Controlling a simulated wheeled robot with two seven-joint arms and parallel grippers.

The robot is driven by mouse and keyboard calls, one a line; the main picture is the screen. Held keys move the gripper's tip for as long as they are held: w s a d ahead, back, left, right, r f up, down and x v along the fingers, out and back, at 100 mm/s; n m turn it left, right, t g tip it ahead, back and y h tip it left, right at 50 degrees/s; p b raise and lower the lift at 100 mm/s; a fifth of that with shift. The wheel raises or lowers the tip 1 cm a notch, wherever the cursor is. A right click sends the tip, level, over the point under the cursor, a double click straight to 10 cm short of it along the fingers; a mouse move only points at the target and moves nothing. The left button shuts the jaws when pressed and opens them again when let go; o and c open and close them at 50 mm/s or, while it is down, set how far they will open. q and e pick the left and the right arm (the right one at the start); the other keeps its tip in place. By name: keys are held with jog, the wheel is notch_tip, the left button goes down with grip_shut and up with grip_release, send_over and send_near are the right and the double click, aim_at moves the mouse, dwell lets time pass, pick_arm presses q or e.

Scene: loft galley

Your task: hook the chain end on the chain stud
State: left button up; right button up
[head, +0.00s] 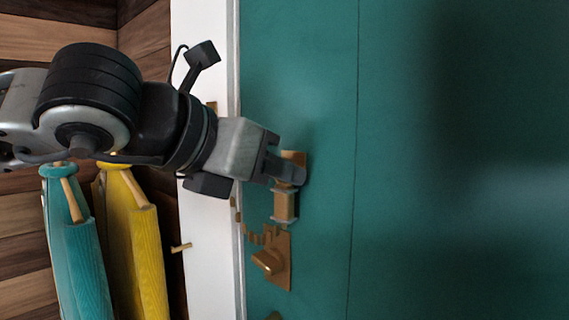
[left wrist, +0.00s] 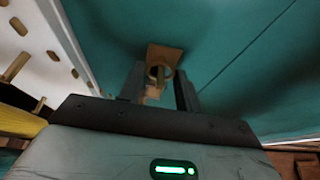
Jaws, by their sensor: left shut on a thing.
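My left gripper (head: 285,172) reaches in from the left to the teal door and is shut on the chain end (head: 284,206), a brass piece hanging just below the fingers. Brass chain links (head: 252,236) sag from the door frame's edge toward it. The brass plate of the chain stud (head: 294,156) shows on the door behind the fingertips. In the left wrist view, the stud plate (left wrist: 172,53) is straight ahead between the fingers (left wrist: 158,88), with a brass ring (left wrist: 159,71) in front of it. I cannot tell whether the ring is around the stud. My right gripper is out of view.
A brass turn-knob plate (head: 278,258) is on the door below the chain end. The white door frame (head: 208,280) stands at left. Teal (head: 82,260) and yellow (head: 148,255) hanging things are beside it, with a peg (head: 181,248). The door's right side is clear.

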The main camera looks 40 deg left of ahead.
pick_arm(q)
jog(key=o, duration=1.1)
jog(key=shift+c, duration=0.2)
